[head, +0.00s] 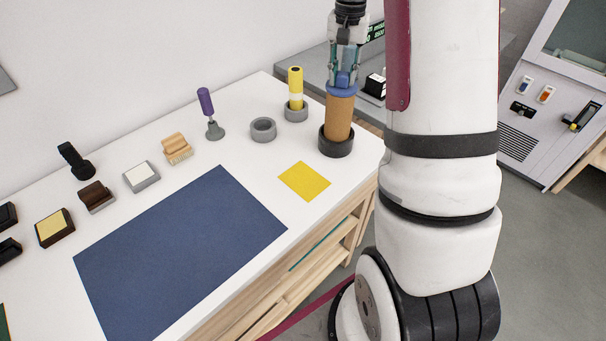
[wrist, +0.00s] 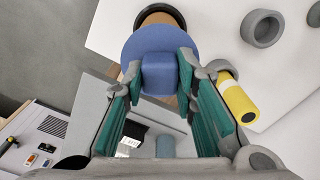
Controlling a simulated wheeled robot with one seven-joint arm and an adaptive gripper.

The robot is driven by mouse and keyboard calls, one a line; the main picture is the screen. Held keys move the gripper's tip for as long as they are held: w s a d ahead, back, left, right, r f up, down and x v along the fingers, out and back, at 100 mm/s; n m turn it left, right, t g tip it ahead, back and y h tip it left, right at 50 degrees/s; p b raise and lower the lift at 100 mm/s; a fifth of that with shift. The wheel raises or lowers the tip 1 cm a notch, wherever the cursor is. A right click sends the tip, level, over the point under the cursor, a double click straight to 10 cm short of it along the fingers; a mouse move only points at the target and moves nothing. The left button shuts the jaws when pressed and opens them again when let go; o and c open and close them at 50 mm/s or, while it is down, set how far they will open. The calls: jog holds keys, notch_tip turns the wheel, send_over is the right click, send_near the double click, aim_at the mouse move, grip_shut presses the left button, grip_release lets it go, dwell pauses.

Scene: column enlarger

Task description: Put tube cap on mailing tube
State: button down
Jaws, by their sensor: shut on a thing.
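The mailing tube (head: 339,115) is a brown cylinder standing upright in a black ring holder (head: 336,145) near the right end of the white table. The blue tube cap (head: 341,87) is at the tube's top end. My gripper (head: 344,74) is above the tube, pointing down and shut on the cap's knob. In the wrist view, my gripper (wrist: 160,74) has its teal finger pads on both sides of the blue knob, and the cap's disc (wrist: 145,45) covers most of the brown tube (wrist: 160,18). I cannot tell whether the cap is fully seated.
A yellow tube (head: 296,82) stands in a grey ring just left of the mailing tube. An empty grey ring (head: 263,129) is further left. A yellow square (head: 304,181) and a blue mat (head: 180,255) lie flat. Several small tools line the table's back.

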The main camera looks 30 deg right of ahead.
jog(key=shift+f, duration=0.2)
jog(key=c, duration=1.2)
grip_release()
jog(key=shift+r, duration=0.1)
jog(key=shift+r+p, duration=0.75)
jog(key=shift+r, duration=3.15)
notch_tip(320, 180, up, 12)
jog(key=shift+r, duration=0.1)
